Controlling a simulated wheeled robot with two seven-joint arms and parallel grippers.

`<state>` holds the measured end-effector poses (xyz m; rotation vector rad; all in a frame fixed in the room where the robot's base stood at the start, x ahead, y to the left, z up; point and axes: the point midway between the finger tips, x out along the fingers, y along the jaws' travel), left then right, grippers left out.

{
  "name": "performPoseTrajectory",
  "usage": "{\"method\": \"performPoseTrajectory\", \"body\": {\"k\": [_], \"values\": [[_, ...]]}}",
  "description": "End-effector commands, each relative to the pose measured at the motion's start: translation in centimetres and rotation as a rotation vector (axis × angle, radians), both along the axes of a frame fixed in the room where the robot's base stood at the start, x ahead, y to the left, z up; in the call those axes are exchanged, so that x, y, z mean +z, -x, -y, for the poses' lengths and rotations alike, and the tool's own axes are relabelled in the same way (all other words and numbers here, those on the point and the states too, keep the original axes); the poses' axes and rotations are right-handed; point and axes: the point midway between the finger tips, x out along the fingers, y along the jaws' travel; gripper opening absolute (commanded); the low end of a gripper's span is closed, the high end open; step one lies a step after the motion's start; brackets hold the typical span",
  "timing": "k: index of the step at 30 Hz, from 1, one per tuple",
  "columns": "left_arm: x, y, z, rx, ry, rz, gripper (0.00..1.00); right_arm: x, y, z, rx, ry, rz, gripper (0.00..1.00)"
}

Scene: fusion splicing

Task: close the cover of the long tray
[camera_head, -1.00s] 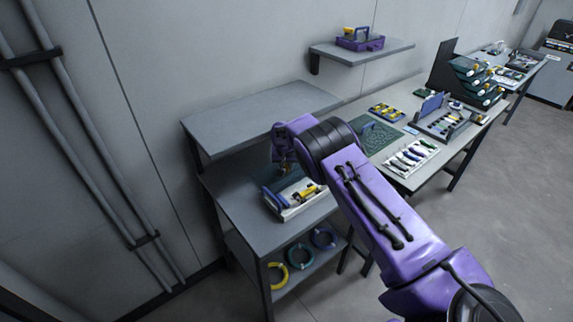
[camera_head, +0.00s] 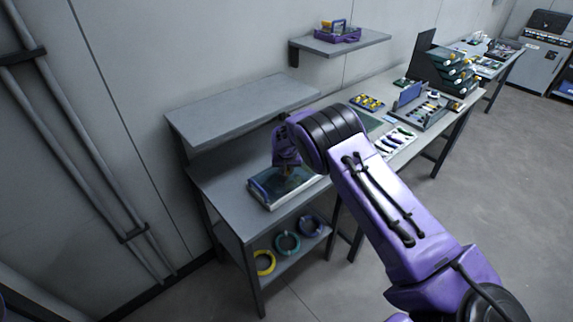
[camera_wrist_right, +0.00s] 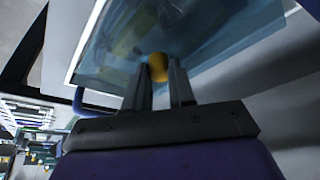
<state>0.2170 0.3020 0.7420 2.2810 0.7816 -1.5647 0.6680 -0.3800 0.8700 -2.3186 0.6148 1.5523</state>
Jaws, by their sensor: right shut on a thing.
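The long tray (camera_head: 297,194) is a pale, shallow box on the grey table, with a blue bar (camera_head: 258,188) at its left end. Its clear bluish cover (camera_wrist_right: 215,35) fills the upper part of the right wrist view and lies over the tray in the head view. I cannot tell if it is fully seated. My right gripper (camera_head: 286,174) is over the tray, its fingertips low at the cover. In the right wrist view its fingers (camera_wrist_right: 160,80) are shut on the orange knob (camera_wrist_right: 157,66) of the cover. My left gripper is not in view.
A raised grey shelf (camera_head: 240,108) stands behind the tray. Yellow, green and blue rings (camera_head: 287,243) lie on the lower shelf. A long bench to the right holds a tray of tools (camera_head: 397,140) and stacked green bins (camera_head: 460,75). A purple caddy (camera_head: 338,34) sits on the wall shelf.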

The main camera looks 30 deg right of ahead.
Motion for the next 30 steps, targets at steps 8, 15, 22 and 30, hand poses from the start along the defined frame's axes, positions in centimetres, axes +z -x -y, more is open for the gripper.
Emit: {"method": "performPoseTrajectory", "body": {"k": [8, 15, 22, 30], "values": [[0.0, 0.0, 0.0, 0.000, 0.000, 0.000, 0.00, 0.1, -0.3, -0.4, 0.005, 0.000, 0.005, 0.37], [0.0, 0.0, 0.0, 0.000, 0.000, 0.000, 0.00, 0.2, -0.3, -0.3, 0.005, 0.000, 0.005, 0.50], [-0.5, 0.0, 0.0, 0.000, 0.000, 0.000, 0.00, 1.8, 0.1, -0.7, 0.006, 0.000, 0.008, 0.50], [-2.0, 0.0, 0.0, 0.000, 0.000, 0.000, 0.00, 7.5, 2.4, -1.9, 0.005, 0.000, 0.008, 0.50]]}}
